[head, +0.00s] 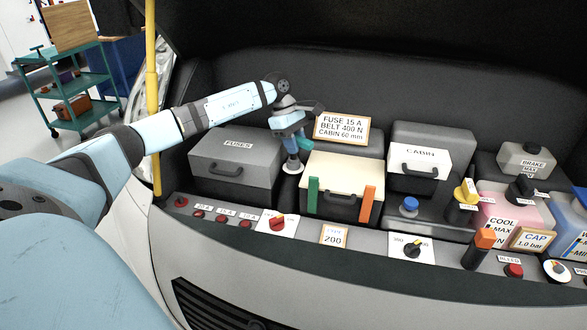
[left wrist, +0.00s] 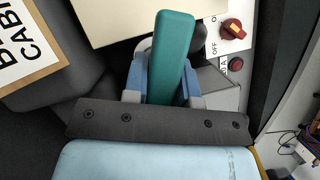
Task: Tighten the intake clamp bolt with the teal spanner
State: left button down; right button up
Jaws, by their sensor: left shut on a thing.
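My left gripper (head: 290,133) is over the gap between the FUSES box and the cream-lidded box. In the left wrist view the gripper (left wrist: 163,88) is shut on the teal spanner (left wrist: 172,50). Its thick teal bar points away from the palm between the blue fingers. A small pale round fitting (head: 292,166) shows just below the gripper. I cannot tell whether it is the intake clamp bolt, or whether the spanner touches it. My right gripper is not in view.
The grey FUSES box (head: 236,165) is left of the gripper. The cream-lidded box (head: 342,173), with green and orange clips, is to the right. A sign (head: 342,128) stands behind. A red rotary switch (head: 277,223) is on the front ledge. The CABIN box (head: 420,160) is farther right.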

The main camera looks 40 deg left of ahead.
aim_at(297, 137)
pick_arm(q)
jog(key=shift+m, duration=0.3)
jog(key=shift+m+g+b, duration=0.3)
jog(key=shift+m, duration=0.2)
jog(key=shift+r, duration=0.15)
jog(key=shift+r+p, duration=0.75)
jog(key=shift+r, duration=0.95)
